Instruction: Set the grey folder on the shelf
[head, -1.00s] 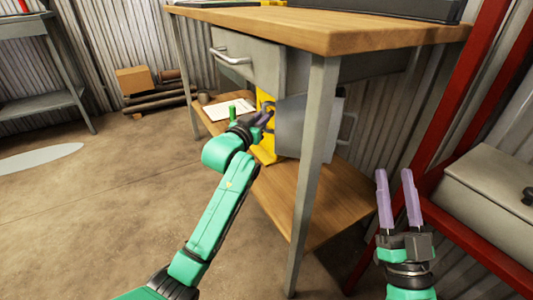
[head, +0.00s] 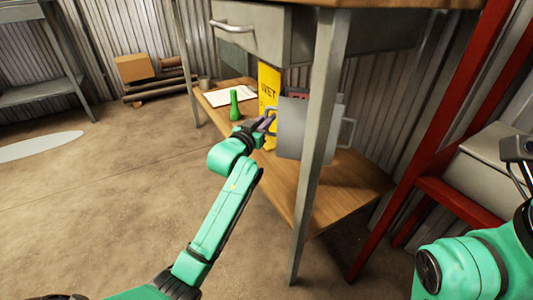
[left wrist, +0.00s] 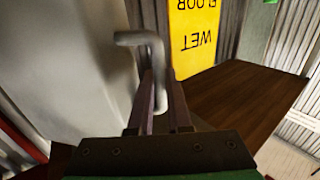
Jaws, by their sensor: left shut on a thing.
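The flat, upright grey thing with side handles, which I take for the grey folder (head: 300,128), is under the workbench, above its lower wooden shelf (head: 330,190). The front bench leg crosses in front of its right part. My left gripper (head: 266,123) is at its left edge, shut on the grey handle. In the left wrist view the handle (left wrist: 152,50) stands between the fingers (left wrist: 160,112), beside the big grey face (left wrist: 65,60). I cannot tell whether its lower edge touches the shelf. My right arm shows at the right edge; its fingertips are out of frame.
A yellow wet-floor sign (head: 269,88) stands on the shelf just behind the folder. A green bottle (head: 234,106) and a white sheet (head: 228,95) are further left. A drawer (head: 255,32) hangs above. The shelf's front right is bare. A red frame (head: 430,140) stands right.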

